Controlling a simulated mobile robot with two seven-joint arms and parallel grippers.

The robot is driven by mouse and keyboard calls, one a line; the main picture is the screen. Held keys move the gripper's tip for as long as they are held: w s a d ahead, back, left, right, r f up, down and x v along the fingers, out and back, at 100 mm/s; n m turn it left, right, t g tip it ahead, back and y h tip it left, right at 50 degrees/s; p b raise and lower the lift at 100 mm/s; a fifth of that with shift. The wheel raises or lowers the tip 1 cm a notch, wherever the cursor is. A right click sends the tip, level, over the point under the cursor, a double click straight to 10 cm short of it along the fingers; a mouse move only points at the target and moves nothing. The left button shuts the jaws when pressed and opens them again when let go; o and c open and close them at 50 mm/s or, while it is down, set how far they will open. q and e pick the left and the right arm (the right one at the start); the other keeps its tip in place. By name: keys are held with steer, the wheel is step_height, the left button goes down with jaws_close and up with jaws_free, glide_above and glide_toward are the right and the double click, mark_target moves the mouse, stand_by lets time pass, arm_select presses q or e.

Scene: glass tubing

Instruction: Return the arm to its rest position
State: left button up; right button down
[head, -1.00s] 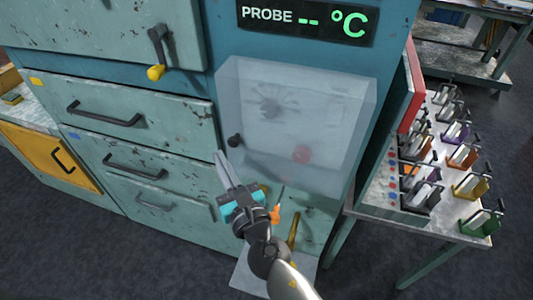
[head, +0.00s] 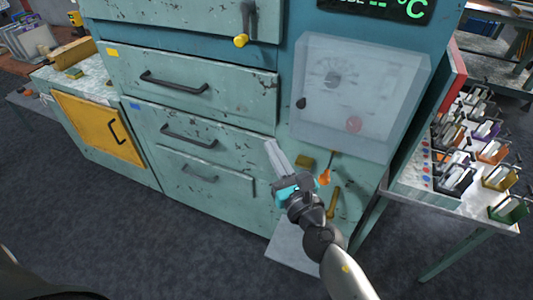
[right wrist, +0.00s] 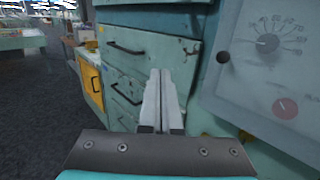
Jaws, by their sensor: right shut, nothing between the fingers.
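My right gripper (head: 277,155) is in front of the teal cabinet, just below and left of the clear cover (head: 345,125) over the dial panel. Its two fingers are together with nothing between them; the right wrist view also shows the fingers (right wrist: 161,100) side by side. My right arm comes in from the lower right. Behind the cover in the right wrist view are a dial (right wrist: 267,43) and a red knob (right wrist: 285,107). My left gripper does not show.
Teal drawers (head: 190,98) with dark handles stand left of the gripper. A lever with a yellow end (head: 241,40) sticks out above. A table with several coloured holders (head: 500,177) stands right. The floor at lower left is clear.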

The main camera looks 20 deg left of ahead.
steer(key=s+d+f+m+g+h+b, duration=0.1)
steer(key=s+d+f+m+h+b, duration=0.15)
steer(key=d+f+m, duration=0.75)
steer(key=s+d+f+m+g+h+b, duration=0.1)
steer(key=d+f+m+h+b, duration=0.2)
steer(key=f, duration=1.2)
steer(key=s+d+f+m+g+h+b, duration=0.1)
steer(key=s+d+f+m+h+b, duration=0.25)
steer(key=f+m, duration=0.75)
steer(key=s+d+f+m+g+h+b, duration=0.1)
steer(key=s+d+f+m+g+b, duration=0.1)
steer(key=s+d+f+m, duration=0.4)
steer(key=s+d+f+m+g+h+b, duration=0.1)
steer(key=s+d+f+m+g, duration=0.3)
steer(key=s+f, duration=0.8)
steer(key=s+d+f+m+g+h+b, duration=0.2)
steer(key=s+d+f+m, duration=0.6)
steer(key=s, duration=0.7)
steer(key=shift+d+f+m+g+b, duration=0.15)
steer(key=shift+f+m+g+b, duration=0.15)
steer(key=shift+f+g+b, duration=0.35)
steer(key=shift+s, duration=0.1)
